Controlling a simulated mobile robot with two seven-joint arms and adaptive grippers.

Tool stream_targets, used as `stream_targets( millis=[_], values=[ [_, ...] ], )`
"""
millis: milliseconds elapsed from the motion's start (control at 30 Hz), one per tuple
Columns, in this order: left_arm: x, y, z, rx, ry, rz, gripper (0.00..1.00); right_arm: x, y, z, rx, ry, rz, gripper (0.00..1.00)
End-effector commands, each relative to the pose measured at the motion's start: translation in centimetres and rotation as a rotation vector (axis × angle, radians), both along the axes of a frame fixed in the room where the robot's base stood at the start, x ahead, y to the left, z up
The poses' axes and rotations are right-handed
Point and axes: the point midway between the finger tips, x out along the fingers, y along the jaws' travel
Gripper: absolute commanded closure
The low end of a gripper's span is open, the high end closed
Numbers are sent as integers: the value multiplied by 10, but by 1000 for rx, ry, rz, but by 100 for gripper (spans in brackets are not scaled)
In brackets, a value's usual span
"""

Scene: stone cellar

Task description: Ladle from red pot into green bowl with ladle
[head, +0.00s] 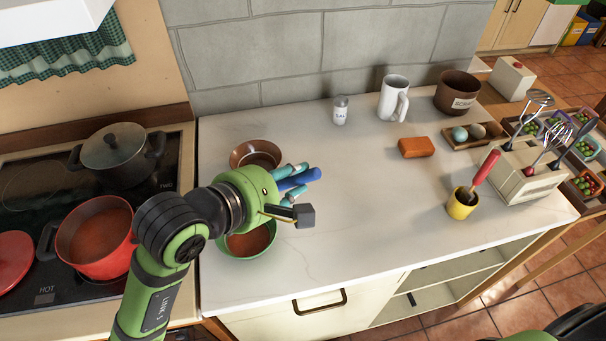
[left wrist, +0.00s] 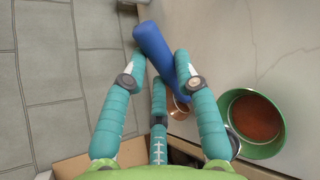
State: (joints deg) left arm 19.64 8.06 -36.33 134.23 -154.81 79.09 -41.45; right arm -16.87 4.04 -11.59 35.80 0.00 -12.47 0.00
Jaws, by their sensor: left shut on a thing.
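The red pot (head: 95,237) stands on the stove at the left, uncovered, with reddish-brown liquid inside. The green bowl (head: 231,252) stands on the worktop under my left arm, partly hidden by it. It also shows in the left wrist view (left wrist: 269,153), holding reddish-brown liquid. My left gripper (head: 291,178) is above the worktop, beyond the green bowl, with its teal fingers shut on the blue handle of the ladle (head: 299,179). The handle slants between the fingers in the left wrist view (left wrist: 152,45). The ladle's cup cannot be made out clearly. My right gripper is out of view.
A copper bowl (head: 256,150) sits behind my left gripper. A lidded dark pot (head: 117,155) and a red lid (head: 12,260) are on the stove. A shaker (head: 340,110), white mug (head: 393,98), orange block (head: 416,147) and yellow cup (head: 461,205) stand farther right. The middle worktop is clear.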

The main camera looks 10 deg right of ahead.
Motion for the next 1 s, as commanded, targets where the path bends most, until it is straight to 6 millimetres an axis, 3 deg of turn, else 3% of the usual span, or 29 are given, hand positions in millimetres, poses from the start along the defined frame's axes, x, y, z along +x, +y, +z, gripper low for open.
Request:
stream_targets(
  millis=[633, 1000],
  values=[
    [36, 65, 30, -398, 218, 0, 100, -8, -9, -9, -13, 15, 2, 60],
    [58, 106, 28, -621, 341, 0, 100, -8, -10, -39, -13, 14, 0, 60]
  ],
)
